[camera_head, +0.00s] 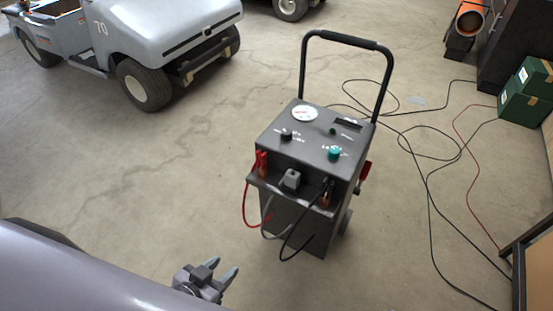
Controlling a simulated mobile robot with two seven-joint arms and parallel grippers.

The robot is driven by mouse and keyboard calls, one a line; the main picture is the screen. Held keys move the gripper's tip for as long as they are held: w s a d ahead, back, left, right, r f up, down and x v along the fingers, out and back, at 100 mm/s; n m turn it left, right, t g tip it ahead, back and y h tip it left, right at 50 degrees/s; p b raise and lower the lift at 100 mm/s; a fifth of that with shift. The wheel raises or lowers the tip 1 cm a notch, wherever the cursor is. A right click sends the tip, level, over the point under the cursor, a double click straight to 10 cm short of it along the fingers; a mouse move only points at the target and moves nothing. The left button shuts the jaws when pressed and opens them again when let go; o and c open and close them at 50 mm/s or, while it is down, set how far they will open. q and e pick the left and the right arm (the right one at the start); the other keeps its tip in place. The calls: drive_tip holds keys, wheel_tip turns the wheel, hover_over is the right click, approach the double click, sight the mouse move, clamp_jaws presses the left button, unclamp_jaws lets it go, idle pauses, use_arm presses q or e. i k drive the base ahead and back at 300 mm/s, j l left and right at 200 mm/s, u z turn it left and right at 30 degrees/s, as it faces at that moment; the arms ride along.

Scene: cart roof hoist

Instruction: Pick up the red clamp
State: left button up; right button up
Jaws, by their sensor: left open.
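The red clamp (262,163) stands upright at the front left corner of a dark wheeled charger (292,225), and a red cable loops down from it. A black clamp (326,192) sits at the charger's front right corner with a black cable. A grey plug (291,179) is between the two clamps. My left gripper (233,278) is at the bottom of the picture, below and left of the charger. Its two fingers are apart with nothing between them, clear of the red clamp. My right gripper is not in view.
A grey cart (165,35) stands at the upper left. Black cables (430,190) and a red cable (468,170) lie on the floor to the right. Green boxes (525,95) are at the right edge. The floor left of the charger is clear.

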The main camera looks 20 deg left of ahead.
sight(262, 162)
drive_tip(key=i+l+u, duration=0.2)
drive_tip(key=l+u, duration=0.25)
drive_tip(key=i+u, duration=0.1)
drive_tip(key=u, duration=1.1)
drive_tip(key=i+u, duration=0.15)
drive_tip(key=i, duration=0.25)
